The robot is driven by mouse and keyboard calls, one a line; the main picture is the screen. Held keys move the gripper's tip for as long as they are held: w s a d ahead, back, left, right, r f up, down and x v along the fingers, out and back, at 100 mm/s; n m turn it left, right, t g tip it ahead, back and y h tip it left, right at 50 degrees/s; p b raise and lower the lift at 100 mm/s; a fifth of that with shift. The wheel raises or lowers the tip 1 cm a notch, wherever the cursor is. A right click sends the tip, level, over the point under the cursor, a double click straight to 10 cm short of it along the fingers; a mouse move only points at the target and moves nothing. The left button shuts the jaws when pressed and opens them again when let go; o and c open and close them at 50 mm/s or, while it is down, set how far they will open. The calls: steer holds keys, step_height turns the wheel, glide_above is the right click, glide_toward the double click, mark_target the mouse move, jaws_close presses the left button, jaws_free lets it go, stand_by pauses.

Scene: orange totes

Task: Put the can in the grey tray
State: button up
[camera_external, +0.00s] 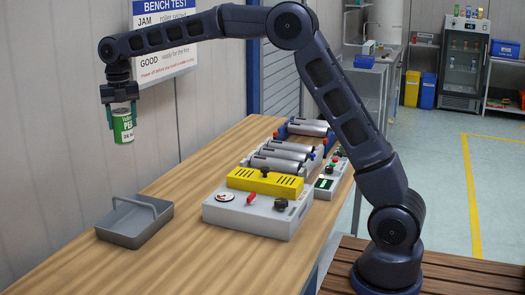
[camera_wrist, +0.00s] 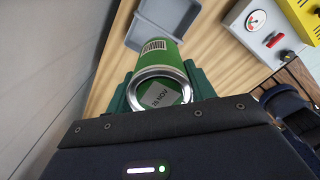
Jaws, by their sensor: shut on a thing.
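The can (camera_external: 122,127) is green and white with a label. My gripper (camera_external: 121,108) is shut on it and holds it upright in the air, well above the bench and near the wall. In the wrist view the can (camera_wrist: 158,62) sits between the green fingers, its metal end and a printed date facing the camera. The grey tray (camera_external: 125,240) has a carrying handle and stands on the bench at the near left, below the can in the external picture. It looks empty there. In the wrist view the tray (camera_wrist: 140,42) shows beyond the can, partly hidden by it.
A grey test box with a yellow top (camera_external: 265,182) stands right of the tray on the wooden bench (camera_external: 170,268). Metal rollers (camera_external: 282,157) and a small control box (camera_external: 328,185) are behind it. A sign (camera_external: 163,40) hangs on the wall near my arm.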

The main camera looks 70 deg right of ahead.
step_height(320, 180, down, 20)
steer(key=shift+r, duration=0.25)
stand_by(0.4)
steer(key=shift+f, duration=0.15)
steer(key=o, duration=1.2)
